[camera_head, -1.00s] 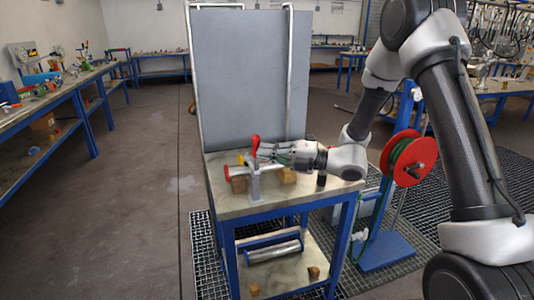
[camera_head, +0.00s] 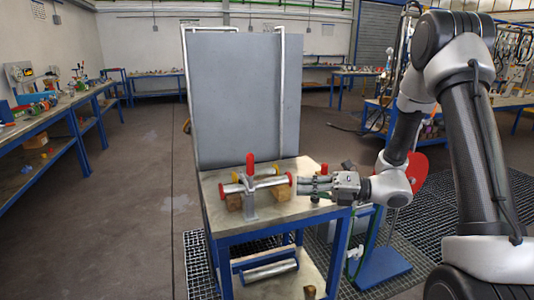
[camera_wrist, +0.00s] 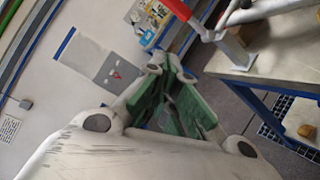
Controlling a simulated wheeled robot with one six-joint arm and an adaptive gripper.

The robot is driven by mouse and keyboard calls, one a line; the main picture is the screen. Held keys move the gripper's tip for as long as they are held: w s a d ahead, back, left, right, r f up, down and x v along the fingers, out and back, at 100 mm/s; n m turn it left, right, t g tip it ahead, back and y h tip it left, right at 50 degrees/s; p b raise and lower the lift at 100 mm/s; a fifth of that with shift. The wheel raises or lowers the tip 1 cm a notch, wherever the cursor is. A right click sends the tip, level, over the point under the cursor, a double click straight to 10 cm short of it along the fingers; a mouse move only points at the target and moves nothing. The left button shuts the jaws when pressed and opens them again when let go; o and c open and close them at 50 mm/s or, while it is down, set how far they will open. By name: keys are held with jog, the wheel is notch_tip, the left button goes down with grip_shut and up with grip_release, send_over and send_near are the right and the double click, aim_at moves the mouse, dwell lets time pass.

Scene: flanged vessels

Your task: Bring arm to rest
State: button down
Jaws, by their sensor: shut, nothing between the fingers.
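My gripper (camera_head: 308,187) is at the right part of the small worktable (camera_head: 228,222), just right of the flanged vessel (camera_head: 266,183). It points left, its fingers together and empty. In the wrist view the green finger pads (camera_wrist: 172,103) show close together. The vessel is a silver tube with red end caps, lying on wooden blocks. A grey stand with an upright red handle (camera_head: 250,165) is at its front. My arm reaches in from the right, elbow high. The wrist view shows the red handle (camera_wrist: 178,9) at the upper right, apart from the fingers.
A tall grey panel (camera_head: 235,95) stands behind the worktable. A red reel (camera_head: 416,170) on a blue stand is behind my forearm. A long bench (camera_head: 60,120) runs along the left wall. The floor left of the worktable is clear.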

jog(key=s+d+f+n+g+h, duration=0.2)
jog(key=s+d+n+g+h, duration=0.25)
jog(key=s+n, duration=0.5)
jog(key=s+d+f+n+g+h, duration=0.1)
jog(key=s+d+n+g+h, duration=0.25)
jog(key=s+d+n, duration=0.6)
jog(key=s+d+r+n+t+h, duration=0.1)
jog(key=d+r+n+t+h, duration=0.3)
jog(key=r+n, duration=0.3)
jog(key=s+d+r+n+t+h, duration=0.2)
jog(key=d+r+n+t+h, duration=0.2)
jog(key=r+n, duration=0.4)
jog(key=shift+t+h, duration=0.5)
jog(key=shift+h, duration=0.2)
jog(key=shift+r, duration=0.1)
